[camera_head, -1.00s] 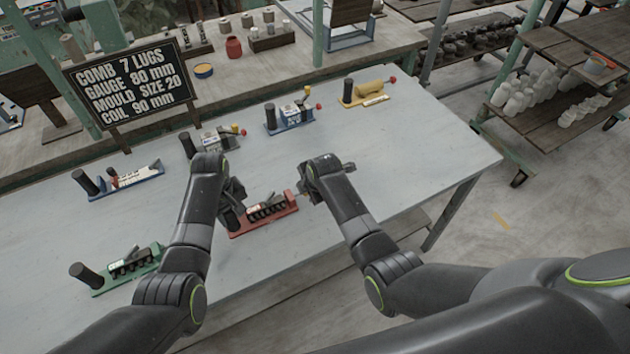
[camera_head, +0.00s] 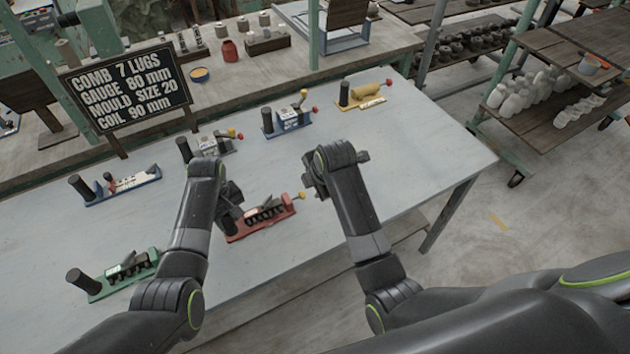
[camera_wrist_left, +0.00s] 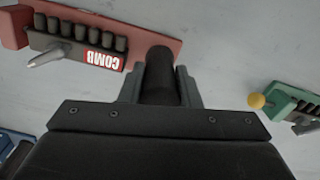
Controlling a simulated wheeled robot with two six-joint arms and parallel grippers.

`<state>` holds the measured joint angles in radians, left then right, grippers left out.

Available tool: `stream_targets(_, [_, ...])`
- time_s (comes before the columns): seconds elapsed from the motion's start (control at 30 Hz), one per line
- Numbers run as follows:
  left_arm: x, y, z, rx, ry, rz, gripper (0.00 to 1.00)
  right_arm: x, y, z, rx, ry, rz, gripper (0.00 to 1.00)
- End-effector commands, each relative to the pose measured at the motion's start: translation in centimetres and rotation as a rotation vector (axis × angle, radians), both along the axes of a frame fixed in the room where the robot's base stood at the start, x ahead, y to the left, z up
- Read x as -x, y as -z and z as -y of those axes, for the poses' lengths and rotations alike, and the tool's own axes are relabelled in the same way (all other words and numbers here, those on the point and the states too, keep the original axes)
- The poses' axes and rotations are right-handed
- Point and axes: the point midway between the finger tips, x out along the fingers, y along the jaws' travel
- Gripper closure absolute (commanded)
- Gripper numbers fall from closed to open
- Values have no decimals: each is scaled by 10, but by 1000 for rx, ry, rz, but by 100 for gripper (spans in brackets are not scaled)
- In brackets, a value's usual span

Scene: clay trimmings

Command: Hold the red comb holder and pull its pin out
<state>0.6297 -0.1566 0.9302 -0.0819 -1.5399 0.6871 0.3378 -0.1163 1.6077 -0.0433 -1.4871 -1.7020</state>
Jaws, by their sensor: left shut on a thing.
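The red comb holder (camera_head: 262,222) lies on the grey table, partly hidden by my left gripper (camera_head: 232,212). In the left wrist view, my left gripper (camera_wrist_left: 160,88) is shut on the holder's upright black post (camera_wrist_left: 160,75). The red base (camera_wrist_left: 150,47), a row of dark lugs, a "COMB" label and a grey lever show beside it. A small yellow knob (camera_head: 301,196) shows at the holder's right end; how far its pin sits in is too small to tell. My right gripper (camera_head: 318,182) is above and right of that knob, apart from it, its fingers mostly hidden.
A green holder (camera_head: 122,275) stands at front left and a blue one (camera_head: 125,187) behind it. More holders, including a yellow one (camera_head: 365,97), stand along the back. A sign (camera_head: 128,85) reads "COMB 7 LUGS". The table's right part is clear.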

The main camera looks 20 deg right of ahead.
Motion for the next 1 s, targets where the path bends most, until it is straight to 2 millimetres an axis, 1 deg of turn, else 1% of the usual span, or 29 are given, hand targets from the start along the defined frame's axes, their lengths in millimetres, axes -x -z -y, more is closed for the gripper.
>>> stream_targets(0.03, [3,4,-3,-5,-2,-8,100,0,0,0,0,0,0,55])
stream_targets(0.33, [3,4,-3,-5,-2,-7,100,0,0,0,0,0,0,55])
stream_targets(0.37, [2,4,-3,-5,-2,-7,69,0,0,0,0,0,1,55])
stream_targets(0.5, [2,3,-2,-5,-1,-6,50,0,0,0,0,0,1,55])
stream_targets(0.53, [2,3,-2,-4,-1,-5,46,0,0,0,0,0,1,55])
stream_targets(0.57, [1,2,-2,-4,-1,-4,45,0,0,0,0,0,1,55])
stream_targets(0.87, [0,-1,-1,-1,0,0,45,0,-1,0,0,0,1,55])
stream_targets(1.0, [-1,-12,0,-1,0,2,45,0,-1,0,0,0,1,55])
